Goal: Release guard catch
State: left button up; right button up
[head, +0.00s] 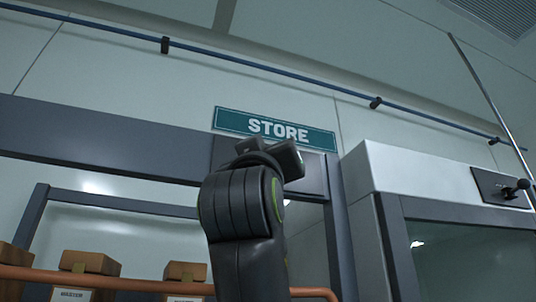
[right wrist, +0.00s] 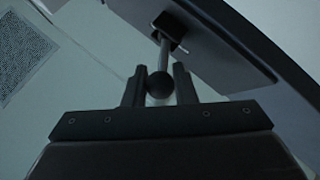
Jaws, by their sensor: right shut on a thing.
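In the right wrist view, a catch has a dark plate (right wrist: 215,60), a small block and a short rod ending in a black ball knob (right wrist: 160,86). My right gripper (right wrist: 160,80) is shut on this knob, with a finger on each side. In the head view, a dark arm of mine rises at the middle in front of the lintel; its fingers cannot be made out. A similar catch with a ball knob (head: 522,184) shows on the pale cabinet at the right, with no gripper seen at it. My left gripper cannot be made out.
A STORE sign (head: 275,128) is above the dark lintel (head: 100,142). Several cardboard boxes (head: 90,263) stand behind an orange rail (head: 130,284) at lower left. The pale cabinet (head: 420,182) has a glazed front. A blue pipe (head: 270,68) crosses the wall.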

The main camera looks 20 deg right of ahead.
jog(key=shift+d+n+g+y+b, duration=0.1)
jog(key=shift+d+n+y+b, duration=1.35)
jog(key=shift+y, duration=2.95)
jog(key=shift+d+n+g+y+b, duration=0.1)
jog(key=shift+d+n+y+b, duration=0.25)
jog(key=shift+n+y, duration=3.1)
jog(key=shift+d+n+g+y+b, duration=0.1)
jog(key=shift+d+n+y+b, duration=0.8)
jog(key=shift+y, duration=4.45)
jog(key=shift+n, duration=0.3)
jog(key=o, duration=1)
jog(key=shift+w, duration=0.15)
jog(key=shift+c, duration=0.2)
jog(key=shift+f, duration=0.1)
